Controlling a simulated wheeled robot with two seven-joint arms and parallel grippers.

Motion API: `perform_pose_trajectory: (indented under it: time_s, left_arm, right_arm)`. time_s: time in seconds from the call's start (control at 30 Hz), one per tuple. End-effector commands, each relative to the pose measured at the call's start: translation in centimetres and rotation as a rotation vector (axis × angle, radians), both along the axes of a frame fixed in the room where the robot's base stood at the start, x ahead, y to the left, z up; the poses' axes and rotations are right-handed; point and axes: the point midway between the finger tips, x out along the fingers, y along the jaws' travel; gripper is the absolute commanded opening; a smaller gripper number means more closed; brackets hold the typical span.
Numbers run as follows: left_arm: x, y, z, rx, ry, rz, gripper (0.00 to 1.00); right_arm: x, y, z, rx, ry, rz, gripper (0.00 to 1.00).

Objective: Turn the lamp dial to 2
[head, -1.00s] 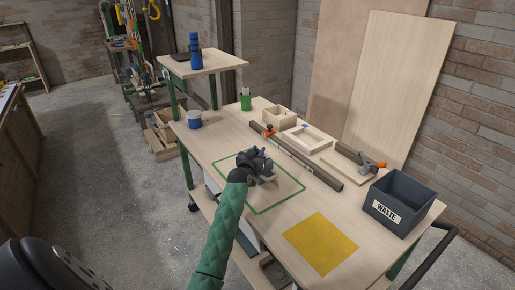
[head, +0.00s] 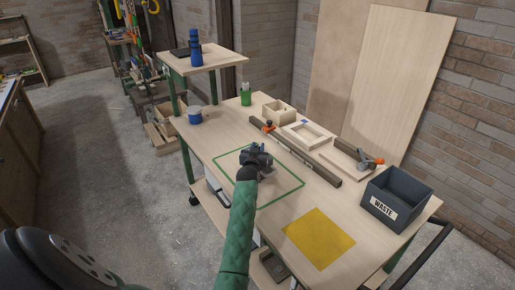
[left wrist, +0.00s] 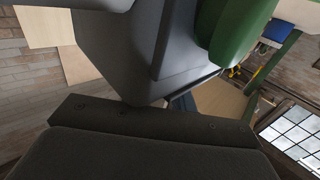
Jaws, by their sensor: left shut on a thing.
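My left gripper (head: 257,158) is over the green-outlined square on the workbench, at the end of my green-sleeved arm. It is shut on a small part there, which seems to be the lamp dial; the fingers hide it and its number marks cannot be read. In the left wrist view a large grey body (left wrist: 115,50) fills the upper middle, close to the camera, with a smooth rounded green part (left wrist: 235,35) beside it. I cannot tell for sure which of these belongs to the lamp. My right gripper is not in view.
On the workbench (head: 240,120) are a yellow mat (head: 319,239), a dark waste bin (head: 378,206), wooden frames and clamps behind, a green cup (head: 246,98) and a blue-and-white pot (head: 195,115). A raised shelf (head: 190,67) holds a blue bottle (head: 196,52). Bench between gripper and mat is clear.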

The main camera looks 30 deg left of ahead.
Motion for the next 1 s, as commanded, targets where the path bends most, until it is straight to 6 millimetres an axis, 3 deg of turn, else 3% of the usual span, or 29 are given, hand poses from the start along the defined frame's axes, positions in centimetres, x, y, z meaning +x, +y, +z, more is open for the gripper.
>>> perform_pose_trajectory:
  time_s: [0.2,0.23,0.33,0.77,1.0]
  left_arm:
    - [0.0,0.0,0.0,0.0,0.0,0.0,0.02]
    - [0.0,0.0,0.0,0.0,0.0,0.0,0.27]
    - [0.0,0.0,0.0,0.0,0.0,0.0,0.46]
    - [-1.0,-0.4,-0.3,0.0,0.0,-0.001,0.46]
    - [-4.4,-1.8,-0.4,0.0,0.0,-0.001,0.46]
  right_arm:
    - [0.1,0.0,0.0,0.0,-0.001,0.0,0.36]
    - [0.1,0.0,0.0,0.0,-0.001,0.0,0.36]
    - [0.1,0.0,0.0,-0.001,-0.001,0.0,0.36]
    - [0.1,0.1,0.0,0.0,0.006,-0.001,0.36]
    - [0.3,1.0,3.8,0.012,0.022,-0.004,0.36]
